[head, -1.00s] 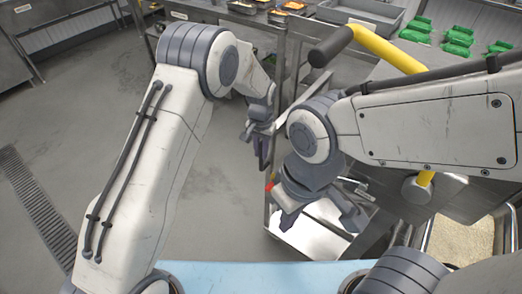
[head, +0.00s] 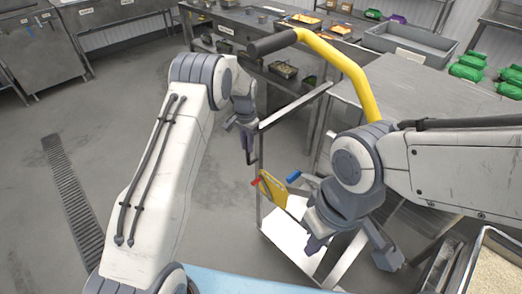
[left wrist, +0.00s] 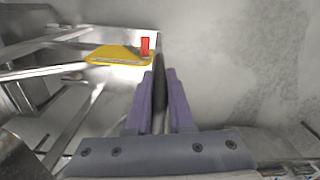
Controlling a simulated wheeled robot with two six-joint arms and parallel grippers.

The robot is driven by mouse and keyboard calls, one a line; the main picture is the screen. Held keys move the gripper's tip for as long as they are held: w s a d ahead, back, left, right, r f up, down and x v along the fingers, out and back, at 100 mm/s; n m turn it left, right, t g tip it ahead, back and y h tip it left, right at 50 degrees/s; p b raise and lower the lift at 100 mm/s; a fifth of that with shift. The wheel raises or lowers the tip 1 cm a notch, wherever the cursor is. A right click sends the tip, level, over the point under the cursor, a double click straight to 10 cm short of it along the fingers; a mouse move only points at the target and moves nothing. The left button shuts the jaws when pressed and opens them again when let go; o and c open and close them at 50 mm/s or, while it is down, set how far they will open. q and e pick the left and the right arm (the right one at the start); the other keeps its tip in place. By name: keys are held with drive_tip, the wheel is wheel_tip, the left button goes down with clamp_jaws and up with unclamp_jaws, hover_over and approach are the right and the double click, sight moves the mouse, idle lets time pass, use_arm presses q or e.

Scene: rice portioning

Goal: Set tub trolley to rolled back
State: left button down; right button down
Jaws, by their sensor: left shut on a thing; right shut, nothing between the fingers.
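The tub trolley (head: 285,230) is a low stainless frame with upright posts and a pale shelf, in the middle of the head view. My left gripper (head: 250,140) is at its upper left corner. In the left wrist view, my left gripper (left wrist: 158,85) is shut on a dark bar (left wrist: 160,75), the trolley's handle as far as I can tell. The trolley's metal rails (left wrist: 50,70) run off to the left there. My right gripper (head: 345,242) is shut and empty, over the right part of the trolley, partly covering it.
A yellow tube with a dark end (head: 340,58) arches behind. Steel tables (head: 430,85) and green items (head: 470,66) stand behind right. A rice tray (head: 495,270) is at lower right. Floor (head: 120,130) at left is clear.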

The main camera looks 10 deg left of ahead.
use_arm(q)
drive_tip(key=shift+w+a+r, duration=0.1)
drive_tip(key=shift+w+a, duration=0.5)
drive_tip(key=shift+a, duration=0.1)
drive_tip(key=c, duration=0.8)
unclamp_jaws()
drive_tip(key=shift+a, duration=0.1)
wheel_tip(320, 180, up, 10)
drive_tip(key=b, duration=0.1)
drive_tip(key=shift+r, duration=0.2)
